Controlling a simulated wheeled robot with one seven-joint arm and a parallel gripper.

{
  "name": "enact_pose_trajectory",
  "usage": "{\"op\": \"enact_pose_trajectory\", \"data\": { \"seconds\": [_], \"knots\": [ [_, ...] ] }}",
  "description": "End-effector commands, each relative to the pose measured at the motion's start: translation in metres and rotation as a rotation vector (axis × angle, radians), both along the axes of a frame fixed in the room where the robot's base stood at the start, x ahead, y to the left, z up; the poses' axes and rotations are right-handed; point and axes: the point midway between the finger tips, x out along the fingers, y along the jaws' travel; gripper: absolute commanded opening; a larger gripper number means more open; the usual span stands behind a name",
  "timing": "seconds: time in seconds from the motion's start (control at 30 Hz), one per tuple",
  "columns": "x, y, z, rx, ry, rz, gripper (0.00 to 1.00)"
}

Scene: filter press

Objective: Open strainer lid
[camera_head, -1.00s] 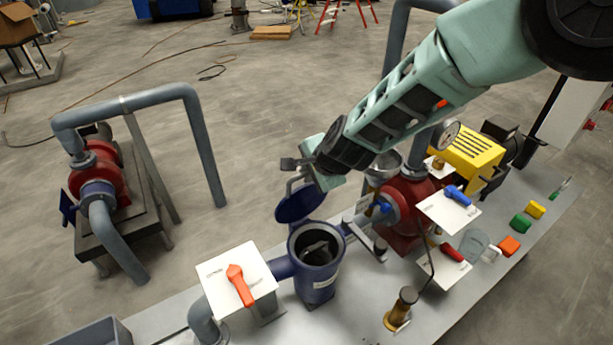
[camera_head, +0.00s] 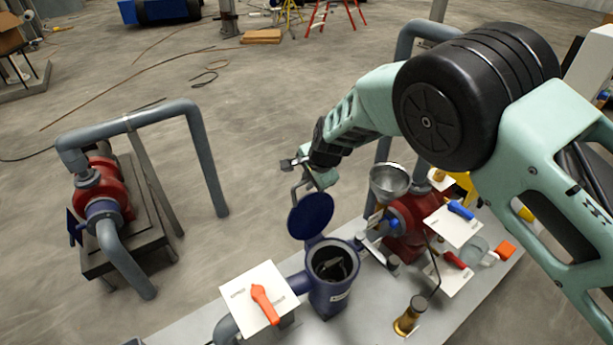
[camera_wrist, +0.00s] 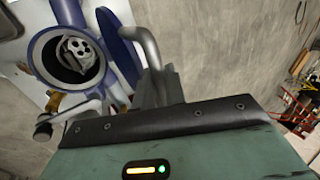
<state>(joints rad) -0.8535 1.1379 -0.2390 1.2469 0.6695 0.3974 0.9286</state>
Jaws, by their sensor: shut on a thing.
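The blue strainer body (camera_head: 329,296) stands on the grey bench with its round mouth open and a dark basket (camera_head: 336,266) inside. Its round blue lid (camera_head: 311,214) stands raised and tilted back behind the mouth. A bent grey handle (camera_wrist: 146,46) joins the lid at its outer side. My gripper (camera_head: 294,165) is above the lid, shut on that handle. In the wrist view my gripper (camera_wrist: 160,88) closes on the handle's end. The lid (camera_wrist: 120,42) shows edge-on there, beside the open mouth holding a light perforated basket (camera_wrist: 80,52).
A white plate with an orange lever (camera_head: 265,305) stands left of the strainer. A grey funnel (camera_head: 390,181) and red pump (camera_head: 408,218) are to its right. A brass cylinder (camera_head: 411,315) stands in front. Open floor lies behind the bench.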

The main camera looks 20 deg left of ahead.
Motion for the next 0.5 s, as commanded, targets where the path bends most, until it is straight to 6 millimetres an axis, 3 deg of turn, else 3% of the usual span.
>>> {"op": "enact_pose_trajectory", "data": {
  "seconds": [0.5],
  "knots": [
    [0.0063, -0.0006, -0.0017, -0.03, 0.022, 0.002, 0.0]
  ]
}}
